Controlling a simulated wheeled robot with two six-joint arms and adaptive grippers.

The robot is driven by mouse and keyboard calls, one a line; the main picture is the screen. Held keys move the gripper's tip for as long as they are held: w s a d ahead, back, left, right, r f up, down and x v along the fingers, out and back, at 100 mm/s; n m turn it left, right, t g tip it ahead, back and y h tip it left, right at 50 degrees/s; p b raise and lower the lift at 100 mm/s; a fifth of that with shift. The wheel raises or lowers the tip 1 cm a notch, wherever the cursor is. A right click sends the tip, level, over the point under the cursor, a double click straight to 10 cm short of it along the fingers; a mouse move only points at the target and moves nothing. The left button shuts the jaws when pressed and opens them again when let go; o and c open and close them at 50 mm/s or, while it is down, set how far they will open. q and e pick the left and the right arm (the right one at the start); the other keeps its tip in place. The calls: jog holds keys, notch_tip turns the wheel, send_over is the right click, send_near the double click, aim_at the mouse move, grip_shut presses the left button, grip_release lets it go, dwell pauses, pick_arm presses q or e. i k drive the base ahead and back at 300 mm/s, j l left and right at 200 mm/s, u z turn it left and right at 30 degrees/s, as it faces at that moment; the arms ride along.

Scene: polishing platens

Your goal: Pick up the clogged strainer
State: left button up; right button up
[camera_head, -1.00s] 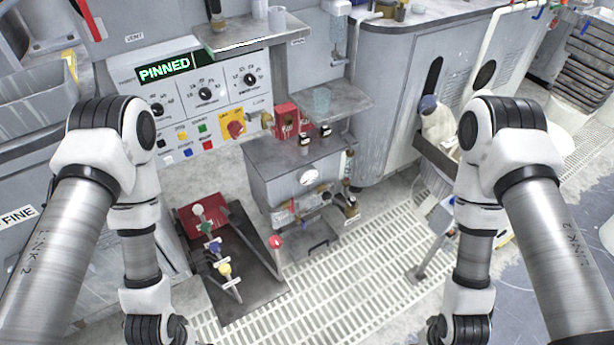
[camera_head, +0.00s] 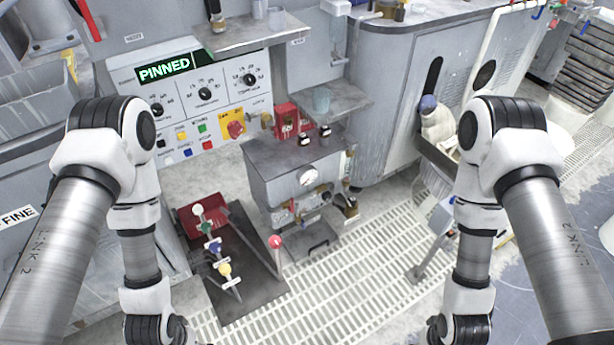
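I cannot make out a clogged strainer for certain in the head view. A grey cabinet (camera_head: 270,163) with a gauge, small valves and fittings on its front stands in the middle.
A dark plate (camera_head: 250,283) with colour-knobbed levers (camera_head: 224,270) sits low at left centre. A control panel (camera_head: 205,95) reads PINNED. A white bundle (camera_head: 437,122) lies at right. The grated floor (camera_head: 345,290) in front is clear.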

aim_at(352, 202)
jog(key=i+l+u, duration=0.65)
jog(key=l+u, duration=0.25)
